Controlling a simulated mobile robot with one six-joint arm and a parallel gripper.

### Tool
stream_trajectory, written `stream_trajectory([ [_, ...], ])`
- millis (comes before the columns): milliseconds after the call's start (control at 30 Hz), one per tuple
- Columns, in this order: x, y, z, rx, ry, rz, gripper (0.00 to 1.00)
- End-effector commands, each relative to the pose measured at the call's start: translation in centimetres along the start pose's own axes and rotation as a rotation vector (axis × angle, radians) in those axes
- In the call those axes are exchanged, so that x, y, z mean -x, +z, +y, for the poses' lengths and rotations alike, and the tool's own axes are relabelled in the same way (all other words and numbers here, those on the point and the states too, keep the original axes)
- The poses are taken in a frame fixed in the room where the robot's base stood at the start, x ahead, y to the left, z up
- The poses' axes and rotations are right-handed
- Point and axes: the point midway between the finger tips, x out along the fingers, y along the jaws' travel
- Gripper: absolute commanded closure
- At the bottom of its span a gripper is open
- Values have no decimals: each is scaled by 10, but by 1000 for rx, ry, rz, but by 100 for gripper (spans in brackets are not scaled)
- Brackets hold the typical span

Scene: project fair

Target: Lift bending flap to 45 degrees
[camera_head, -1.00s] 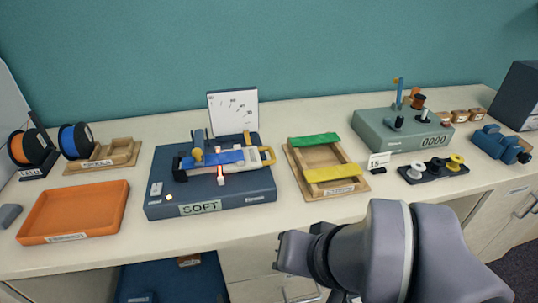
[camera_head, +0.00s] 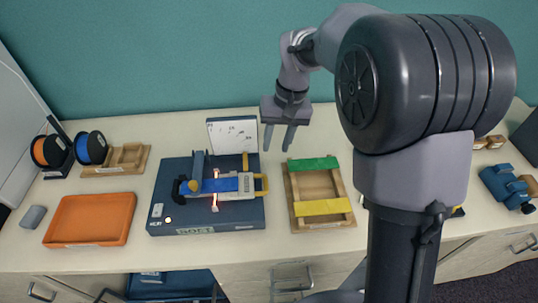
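The bending device is a dark blue base (camera_head: 245,216) labelled SOFT on the bench. On it a bright blue sheet (camera_head: 219,185) lies across a pale plate, with a glowing reddish strip (camera_head: 215,190) crossing under it. A yellow handle (camera_head: 262,184) sticks out at the right end and a black grip (camera_head: 180,188) at the left. The flap looks flat. A white angle board (camera_head: 233,134) stands behind. My gripper (camera_head: 278,138) points down with its two fingers apart and empty, above the bench, right of the board and behind the wooden tray.
A wooden tray (camera_head: 347,203) with green and yellow bars is right of the device. An orange tray (camera_head: 90,243) and two spools (camera_head: 91,147) are at left. My arm hides much of the right side of the bench.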

Motion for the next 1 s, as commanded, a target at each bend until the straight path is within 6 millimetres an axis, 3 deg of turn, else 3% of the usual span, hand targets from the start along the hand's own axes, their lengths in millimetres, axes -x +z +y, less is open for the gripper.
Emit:
stream_trajectory([
  [33,-22,1,1,0,-1,-5,65],
  [200,-74,1,2,0,0,-3,65],
  [433,-129,1,1,-1,0,-1,65],
  [600,-144,1,1,-2,-1,0,65],
  [867,-145,0,0,-2,-1,1,65],
  [1000,-145,0,0,-2,-1,1,91],
])
